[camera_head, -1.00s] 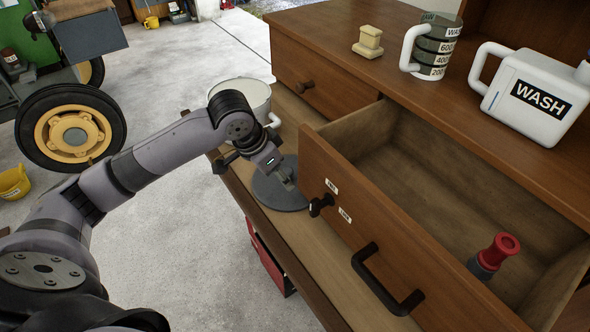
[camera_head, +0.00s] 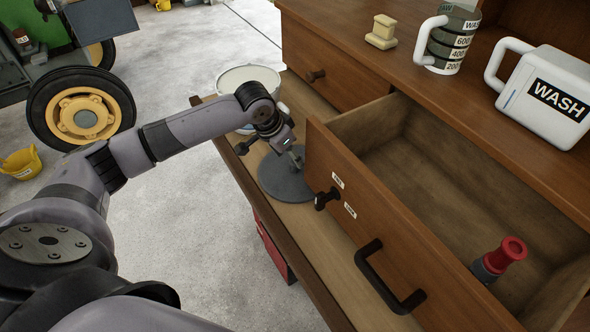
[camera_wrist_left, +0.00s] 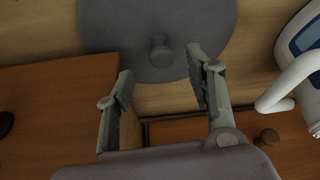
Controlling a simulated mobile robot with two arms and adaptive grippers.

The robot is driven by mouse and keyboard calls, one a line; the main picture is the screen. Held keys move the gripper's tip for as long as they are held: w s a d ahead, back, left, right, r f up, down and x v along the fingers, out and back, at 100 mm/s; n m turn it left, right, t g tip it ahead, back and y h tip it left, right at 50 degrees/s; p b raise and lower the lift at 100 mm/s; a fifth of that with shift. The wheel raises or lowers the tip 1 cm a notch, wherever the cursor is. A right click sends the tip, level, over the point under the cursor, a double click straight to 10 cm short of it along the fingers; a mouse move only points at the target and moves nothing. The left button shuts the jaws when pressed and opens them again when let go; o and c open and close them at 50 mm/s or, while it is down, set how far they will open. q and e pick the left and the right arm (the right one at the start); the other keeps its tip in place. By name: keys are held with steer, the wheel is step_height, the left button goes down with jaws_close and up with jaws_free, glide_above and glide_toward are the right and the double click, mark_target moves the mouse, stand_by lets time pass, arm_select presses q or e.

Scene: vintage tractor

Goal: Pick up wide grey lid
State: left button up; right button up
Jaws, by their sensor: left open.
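The wide grey lid (camera_head: 283,184) is a flat round disc lying on the wooden ledge in front of the drawer. In the left wrist view the lid (camera_wrist_left: 120,25) shows at the top, with a round knob in its middle. My left gripper (camera_head: 296,156) is over the lid's far part in the head view, its fingers partly hidden. In the left wrist view my left gripper (camera_wrist_left: 160,62) is open, with the knob seen between and just beyond its fingertips. Nothing is held. My right gripper is not in view.
An open drawer (camera_head: 400,240) stands close beside the lid, holding a red-topped object (camera_head: 505,254). A white pot (camera_head: 232,90) stands behind my left gripper. A measuring jug (camera_head: 449,40) and a WASH can (camera_head: 545,100) stand on the upper surface.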

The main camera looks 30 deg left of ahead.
mark_target(295, 166)
arm_select(q)
steer(key=shift+p+x, duration=0.35)
steer(key=shift+x, duration=2.4)
steer(key=shift+s+a, duration=0.1)
steer(key=shift+c, duration=0.4)
jaws_close()
